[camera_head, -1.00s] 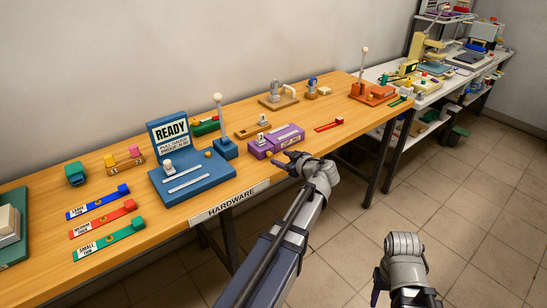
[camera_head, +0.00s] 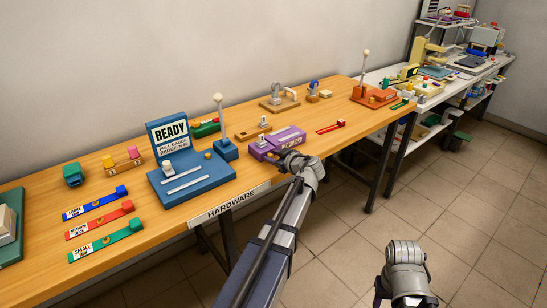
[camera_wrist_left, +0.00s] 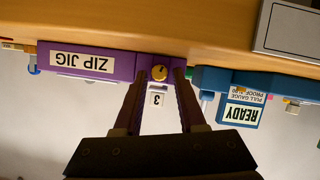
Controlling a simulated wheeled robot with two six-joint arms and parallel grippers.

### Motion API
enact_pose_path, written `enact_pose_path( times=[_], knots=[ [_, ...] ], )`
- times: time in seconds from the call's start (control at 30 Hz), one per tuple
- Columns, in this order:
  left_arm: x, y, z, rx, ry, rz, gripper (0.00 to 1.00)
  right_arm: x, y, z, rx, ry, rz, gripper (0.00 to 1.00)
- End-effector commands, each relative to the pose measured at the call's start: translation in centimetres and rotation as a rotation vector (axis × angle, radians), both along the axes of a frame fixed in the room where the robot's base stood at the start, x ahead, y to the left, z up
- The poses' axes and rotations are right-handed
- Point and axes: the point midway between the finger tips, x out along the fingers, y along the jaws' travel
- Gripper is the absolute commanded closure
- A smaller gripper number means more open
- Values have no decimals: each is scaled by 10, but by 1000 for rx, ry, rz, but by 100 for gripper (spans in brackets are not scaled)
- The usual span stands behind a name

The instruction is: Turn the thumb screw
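The purple zip jig (camera_head: 278,143) sits at the front edge of the wooden table. In the left wrist view, the jig (camera_wrist_left: 112,64) appears upside down, with its label and a small tag marked 3. A round gold knob (camera_wrist_left: 159,73), seemingly the thumb screw, is on its front face. My left gripper (camera_head: 288,157) is at the jig's front. In the wrist view its two fingers (camera_wrist_left: 160,72) are apart, one on each side of the knob, with visible gaps. In the head view the gripper hides the knob. My right gripper (camera_head: 380,291) hangs low, mostly hidden, away from the table.
The blue READY pull gauge (camera_head: 192,181) stands just left of the jig. A red strip (camera_head: 330,127) lies to the right. An orange lever fixture (camera_head: 373,94) is further right. Several coloured strips lie at the left. The floor in front is clear.

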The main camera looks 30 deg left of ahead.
Motion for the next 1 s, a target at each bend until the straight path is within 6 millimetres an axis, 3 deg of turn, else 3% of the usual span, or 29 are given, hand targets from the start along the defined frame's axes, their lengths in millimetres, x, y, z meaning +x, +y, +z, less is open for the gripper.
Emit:
enact_pose_path(
  times=[0.03,0.33,1.0],
  knots=[
    [0,0,0,0,0,0,67,0,0,0,0,0,0,50],
    [0,0,0,0,0,0,100,0,0,0,0,0,0,50],
    [3,-1,0,38,90,0,100,0,0,1,0,0,0,50]
  ],
)
